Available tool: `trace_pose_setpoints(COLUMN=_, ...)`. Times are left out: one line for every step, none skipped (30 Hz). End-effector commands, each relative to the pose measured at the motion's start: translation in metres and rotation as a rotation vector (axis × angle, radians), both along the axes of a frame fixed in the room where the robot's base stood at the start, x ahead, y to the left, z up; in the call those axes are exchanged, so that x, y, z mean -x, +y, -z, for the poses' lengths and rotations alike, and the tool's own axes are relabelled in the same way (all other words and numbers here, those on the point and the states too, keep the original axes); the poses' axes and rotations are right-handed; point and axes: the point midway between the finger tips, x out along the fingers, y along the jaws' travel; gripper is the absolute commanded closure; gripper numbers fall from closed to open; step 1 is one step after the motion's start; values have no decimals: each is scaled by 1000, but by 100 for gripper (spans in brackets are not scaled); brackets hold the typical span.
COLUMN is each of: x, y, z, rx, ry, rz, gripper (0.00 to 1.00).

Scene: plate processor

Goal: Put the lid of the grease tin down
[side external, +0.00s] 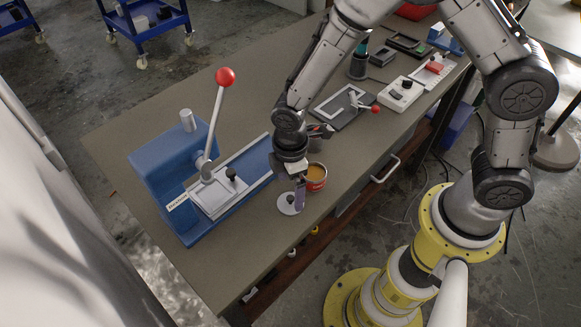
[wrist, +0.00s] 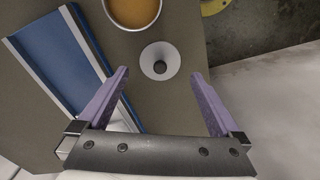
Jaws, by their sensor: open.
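The lid (side external: 287,207) is a pale disc with a dark knob, lying flat on the table near its front edge. In the wrist view the lid (wrist: 160,62) lies ahead of my fingertips, centred between them and apart from both.
A blue plate processor (side external: 165,165) with a red-balled lever stands left of the lid, its blue-and-silver bed (wrist: 62,65) left in the wrist view. A clamp plate (side external: 343,106) and a white box (side external: 401,93) stand further back. The table's front edge is close to the lid.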

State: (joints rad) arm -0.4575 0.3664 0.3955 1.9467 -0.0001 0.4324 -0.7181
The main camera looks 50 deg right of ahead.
Motion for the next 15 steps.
trace_pose_setpoints(x=-1, y=1, z=-13, rx=-3, ry=-7, rz=0, gripper=0)
trace_pose_setpoints(x=-1, y=1, z=-19, rx=-4, ry=-7, rz=0, gripper=0)
trace_pose_setpoints(x=-1, y=1, z=-28, rx=-3, ry=-7, rz=0, gripper=0)
trace_pose_setpoints(x=-1, y=0, z=-33, rx=-2, ry=-5, rz=0, gripper=0)
trace_pose_setpoints(x=-1, y=0, z=-40, rx=-3, ry=-6, rz=0, gripper=0)
trace_pose_setpoints(x=-1, y=0, z=-47, rx=-2, ry=-5, rz=0, gripper=0)
trace_pose_setpoints(x=-1, y=0, z=-52, rx=-2, ry=-5, rz=0, gripper=0)
trace_pose_setpoints(x=-1, y=0, z=-57, rx=-3, ry=-4, rz=0, gripper=0)
trace_pose_setpoints(x=0, y=0, z=-62, rx=-1, ry=-3, rz=0, gripper=0)
trace_pose_setpoints(x=0, y=0, z=-66, rx=-1, ry=-3, rz=0, gripper=0)
trace_pose_setpoints(x=0, y=0, z=-69, rx=-1, ry=-3, rz=0, gripper=0)
trace_pose_setpoints(x=0, y=0, z=-73, rx=-1, ry=-1, rz=0, gripper=0)
trace_pose_setpoints(x=0, y=0, z=-76, rx=-1, ry=-3, rz=0, gripper=0)
trace_pose_setpoints(x=0, y=0, z=-78, rx=-1, ry=-1, rz=0, gripper=0)
trace_pose_setpoints(x=0, y=0, z=-80, rx=0, ry=-1, rz=0, gripper=0)
